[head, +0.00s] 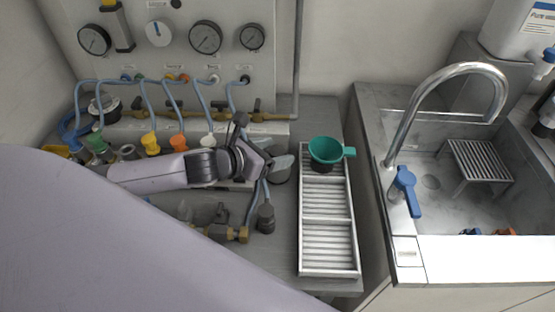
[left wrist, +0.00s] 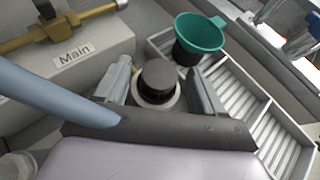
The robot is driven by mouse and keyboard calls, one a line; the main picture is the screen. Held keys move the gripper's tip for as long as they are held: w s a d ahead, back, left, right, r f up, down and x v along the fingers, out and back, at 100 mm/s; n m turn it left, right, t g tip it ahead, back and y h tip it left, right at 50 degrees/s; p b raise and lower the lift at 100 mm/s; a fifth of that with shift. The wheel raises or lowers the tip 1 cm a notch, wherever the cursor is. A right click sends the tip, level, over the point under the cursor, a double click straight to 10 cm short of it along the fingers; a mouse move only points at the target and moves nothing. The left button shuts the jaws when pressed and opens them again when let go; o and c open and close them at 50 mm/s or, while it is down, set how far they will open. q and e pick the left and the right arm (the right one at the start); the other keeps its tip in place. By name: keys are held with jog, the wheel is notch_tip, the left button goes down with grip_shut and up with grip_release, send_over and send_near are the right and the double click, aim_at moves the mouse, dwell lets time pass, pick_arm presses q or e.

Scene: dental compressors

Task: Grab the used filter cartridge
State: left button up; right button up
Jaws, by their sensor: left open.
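A short cylinder with a dark round top and a pale ring around it (left wrist: 157,82) stands in the left wrist view, between my fingers. It looks like the filter cartridge, but I cannot tell from its surface whether it is used. My left gripper (head: 280,169) is open above the worktop, left of the white rack. In the left wrist view the two fingers of the left gripper (left wrist: 162,88) lie on either side of the cylinder, with visible gaps. In the head view the gripper largely hides it. My right gripper is not in view.
A green funnel (head: 326,150) with a dark base sits at the far end of the white slatted rack (head: 329,222). A gauge panel (head: 180,60) with hoses and brass valves stands behind. A sink (head: 430,182) with a tall faucet is at the right. The rack's near part is empty.

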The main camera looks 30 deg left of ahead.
pick_arm(q)
jog(key=c, duration=1.1)
jog(key=shift+r, duration=0.15)
jog(key=shift+c, duration=0.2)
